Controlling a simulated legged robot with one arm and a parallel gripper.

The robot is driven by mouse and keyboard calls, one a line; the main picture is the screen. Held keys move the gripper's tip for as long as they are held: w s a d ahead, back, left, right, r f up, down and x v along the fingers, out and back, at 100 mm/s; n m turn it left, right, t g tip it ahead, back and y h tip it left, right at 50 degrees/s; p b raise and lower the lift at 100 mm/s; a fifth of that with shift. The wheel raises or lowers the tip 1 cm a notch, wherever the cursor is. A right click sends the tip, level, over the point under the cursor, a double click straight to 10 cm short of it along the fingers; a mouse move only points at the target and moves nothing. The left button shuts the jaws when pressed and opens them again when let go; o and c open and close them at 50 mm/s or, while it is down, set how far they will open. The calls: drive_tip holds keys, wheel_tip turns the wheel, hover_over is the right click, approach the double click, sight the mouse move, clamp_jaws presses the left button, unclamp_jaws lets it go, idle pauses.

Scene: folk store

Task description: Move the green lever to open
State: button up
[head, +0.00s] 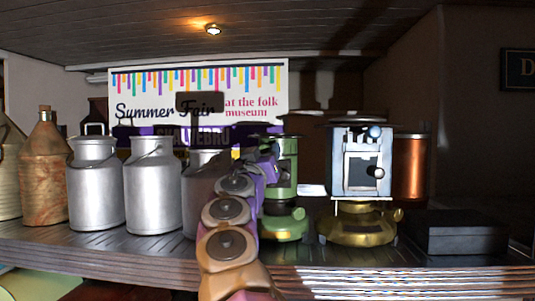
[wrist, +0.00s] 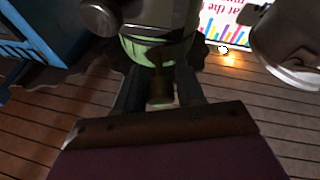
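A green device (head: 284,185) stands upright on the shelf, partly hidden behind my arm in the head view. In the wrist view, the green body (wrist: 158,48) is just beyond my gripper (wrist: 160,80). The two dark fingers are apart, one on each side of a short brass-coloured piece (wrist: 159,94). I cannot tell whether they touch it. No separate green lever can be made out clearly. The fingers are hard to see in the head view.
A silver-blue box-shaped device (head: 361,160) on a gold base stands right of the green one. Metal milk cans (head: 152,190) stand to the left. A copper cylinder (head: 410,165) and a dark box (head: 453,232) are at the right. A Summer Fair banner (head: 165,95) hangs behind.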

drive_tip(key=shift+a+f, duration=0.1)
drive_tip(key=shift+a, duration=0.35)
drive_tip(key=shift+c, duration=1.4)
drive_tip(key=shift+d, duration=0.55)
clamp_jaws()
drive_tip(key=shift+a, duration=0.3)
drive_tip(key=y+b, duration=0.1)
drive_tip(key=d+n+y+b, duration=0.1)
drive_tip(key=b, duration=0.1)
drive_tip(key=shift+s+d+f, duration=0.2)
drive_tip(key=shift+d, duration=0.05)
drive_tip(key=shift+d+r+n+g+y+p, duration=0.25)
drive_tip(key=shift+d+n+y, duration=0.5)
drive_tip(key=shift+y, duration=0.9)
drive_tip(key=shift+d+f+n+y+p, duration=0.1)
drive_tip(key=shift+d+n+y+p, duration=0.35)
drive_tip(key=shift+n+y, duration=0.85)
drive_tip(key=shift+d+r+n+g+y+p, duration=0.2)
drive_tip(key=shift+d+n+y, duration=0.45)
drive_tip(key=shift+y, duration=1.3)
drive_tip(key=shift+d+f, duration=0.1)
drive_tip(key=shift+d, duration=0.05)
